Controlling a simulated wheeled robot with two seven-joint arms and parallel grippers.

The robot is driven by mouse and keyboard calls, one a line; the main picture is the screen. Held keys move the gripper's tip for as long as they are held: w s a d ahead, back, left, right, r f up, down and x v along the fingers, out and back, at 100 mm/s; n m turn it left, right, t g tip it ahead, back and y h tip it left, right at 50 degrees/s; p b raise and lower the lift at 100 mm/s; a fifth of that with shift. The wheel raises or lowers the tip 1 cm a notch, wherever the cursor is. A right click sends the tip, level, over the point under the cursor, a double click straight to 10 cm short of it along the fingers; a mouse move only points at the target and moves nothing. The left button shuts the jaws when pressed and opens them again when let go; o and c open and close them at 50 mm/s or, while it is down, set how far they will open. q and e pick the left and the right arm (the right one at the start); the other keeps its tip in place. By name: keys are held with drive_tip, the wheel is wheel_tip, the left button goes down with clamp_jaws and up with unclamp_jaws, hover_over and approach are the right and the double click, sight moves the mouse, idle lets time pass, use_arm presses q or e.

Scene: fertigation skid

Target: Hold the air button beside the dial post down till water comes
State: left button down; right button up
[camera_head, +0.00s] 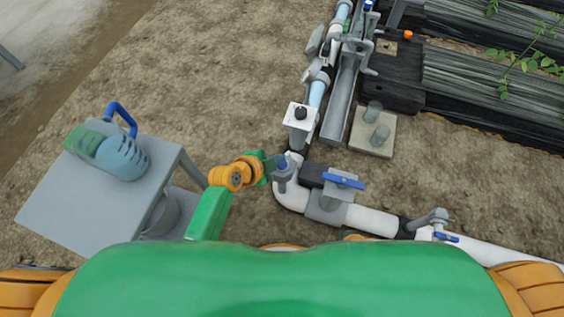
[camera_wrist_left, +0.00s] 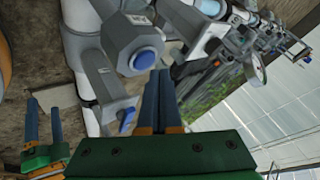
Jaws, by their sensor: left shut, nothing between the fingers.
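A blue round button (camera_wrist_left: 145,61) sits on a grey many-sided head in the left wrist view. My right gripper (camera_wrist_left: 44,120) shows open and empty at lower left there.
A blue-handled valve (camera_head: 343,181) is on the pipe right of the fitting, and a smaller one (camera_head: 446,237) is further right. A grey table (camera_head: 60,205) with a blue-handled pump (camera_head: 122,157) stands at left. Bare soil lies between table and pipe.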

use_arm(q)
drive_tip(key=shift+f, duration=0.4)
drive_tip(key=shift+f+b, duration=0.4)
drive_tip(key=shift+b, duration=0.2)
drive_tip(key=shift+r, duration=0.1)
idle(3.5)
drive_tip(key=shift+r+p, duration=0.75)
drive_tip(key=shift+p, duration=0.15)
wheel_tip(320, 180, up, 5)
drive_tip(key=p, duration=0.5)
drive_tip(key=shift+r, duration=0.1)
